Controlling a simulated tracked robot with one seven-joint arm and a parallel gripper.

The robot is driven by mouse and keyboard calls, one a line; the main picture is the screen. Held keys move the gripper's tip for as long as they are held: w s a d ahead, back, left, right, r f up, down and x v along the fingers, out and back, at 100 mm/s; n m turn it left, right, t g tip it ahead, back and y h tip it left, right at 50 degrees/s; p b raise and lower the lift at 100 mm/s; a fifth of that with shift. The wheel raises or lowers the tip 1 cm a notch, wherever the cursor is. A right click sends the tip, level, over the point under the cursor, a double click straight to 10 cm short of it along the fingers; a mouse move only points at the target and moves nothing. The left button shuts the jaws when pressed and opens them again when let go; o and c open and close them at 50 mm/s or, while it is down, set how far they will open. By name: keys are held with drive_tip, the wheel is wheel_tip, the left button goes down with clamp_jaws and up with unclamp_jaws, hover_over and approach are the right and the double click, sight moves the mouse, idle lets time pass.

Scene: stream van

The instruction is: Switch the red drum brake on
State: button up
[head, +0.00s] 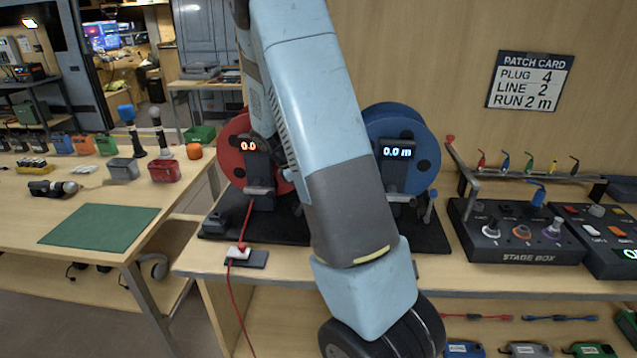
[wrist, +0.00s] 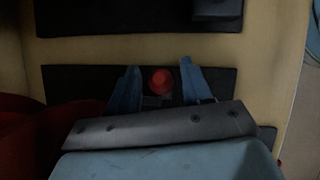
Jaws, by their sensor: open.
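The red drum (head: 232,150) stands on a black base at the back of the bench, partly hidden behind my arm. Its display reads 0.0. In the wrist view, part of a dark red shape, likely this drum, shows at the lower left (wrist: 30,140). A round red knob (wrist: 161,81), which looks like the top of its brake lever, shows over a black plate. My gripper (wrist: 158,66) is open, its blue fingers on either side of the knob in the picture. Depth and contact cannot be told.
The blue drum (head: 410,122), reading 0.0 m, stands right of my arm, with a blue-topped lever (head: 431,200). A stage box (head: 515,257) sits farther right. A red cable runs from the red drum to a small white-and-black block (head: 245,257) at the bench's front edge.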

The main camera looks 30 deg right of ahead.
wheel_tip(320, 180, up, 3)
drive_tip(key=shift+s+f, duration=0.1)
drive_tip(key=shift+f, duration=0.05)
drive_tip(key=s+a+r, duration=0.3)
drive_tip(key=s+r, duration=0.6)
drive_tip(key=s, duration=0.4)
drive_tip(key=shift+s+a+r, duration=0.15)
drive_tip(key=shift+a+r, duration=0.1)
drive_tip(key=shift+c, duration=0.3)
